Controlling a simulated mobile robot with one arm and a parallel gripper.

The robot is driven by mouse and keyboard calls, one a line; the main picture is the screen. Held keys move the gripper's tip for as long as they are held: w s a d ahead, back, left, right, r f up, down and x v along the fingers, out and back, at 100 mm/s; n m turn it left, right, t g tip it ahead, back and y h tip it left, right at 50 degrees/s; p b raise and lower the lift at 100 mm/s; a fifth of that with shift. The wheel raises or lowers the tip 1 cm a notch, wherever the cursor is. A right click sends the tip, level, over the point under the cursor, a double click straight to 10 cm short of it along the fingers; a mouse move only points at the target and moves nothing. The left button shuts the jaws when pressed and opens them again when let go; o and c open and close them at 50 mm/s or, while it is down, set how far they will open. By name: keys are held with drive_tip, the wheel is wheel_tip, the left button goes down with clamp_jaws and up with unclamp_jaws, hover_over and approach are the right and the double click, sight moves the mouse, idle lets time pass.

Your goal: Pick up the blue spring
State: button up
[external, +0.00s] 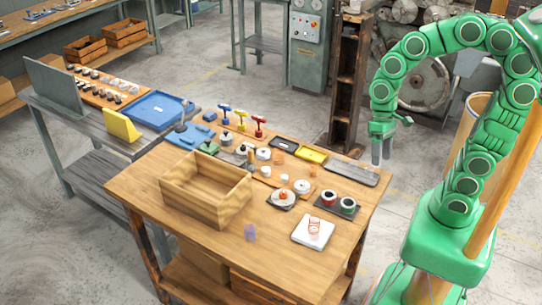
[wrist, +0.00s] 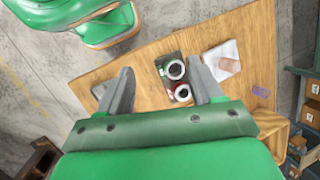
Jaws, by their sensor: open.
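A small blue-violet spring (external: 250,232) stands near the front edge of the wooden table (external: 150,195), just right of the wooden box. It shows as a purple coil in the wrist view (wrist: 261,92), toward the right and outside my jaws. My gripper (external: 381,160) is open and empty, pointing down above and beyond the table's right side, well away from the spring. In the wrist view, my fingers (wrist: 160,76) are spread apart, with the table far below.
An open wooden box (external: 195,205) stands left of the spring.

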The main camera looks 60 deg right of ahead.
drive_tip(key=w+a+f+m+y, duration=0.1)
drive_tip(key=w+a+m+y, duration=0.15)
drive_tip(key=w+a, duration=0.5)
drive_tip(key=m+y, duration=0.6)
drive_tip(key=m, duration=0.5)
approach(251, 226)
drive_tip(key=shift+s+a+f, duration=0.5)
drive_tip(key=shift+s+a, duration=0.05)
drive_tip(key=shift+w+x, duration=0.15)
drive_tip(key=shift+x, duration=1.15)
drive_tip(key=shift+w+x, duration=0.2)
drive_tip(key=shift+x, duration=1.1)
drive_tip(key=shift+w+x, duration=0.15)
drive_tip(key=shift+x, duration=1.15)
drive_tip(key=shift+a, duration=0.1)
drive_tip(key=shift+c, duration=0.3)
drive_tip(key=c, duration=1)
drive_tip(key=shift+c, duration=0.2)
drive_tip(key=shift+r, duration=0.15)
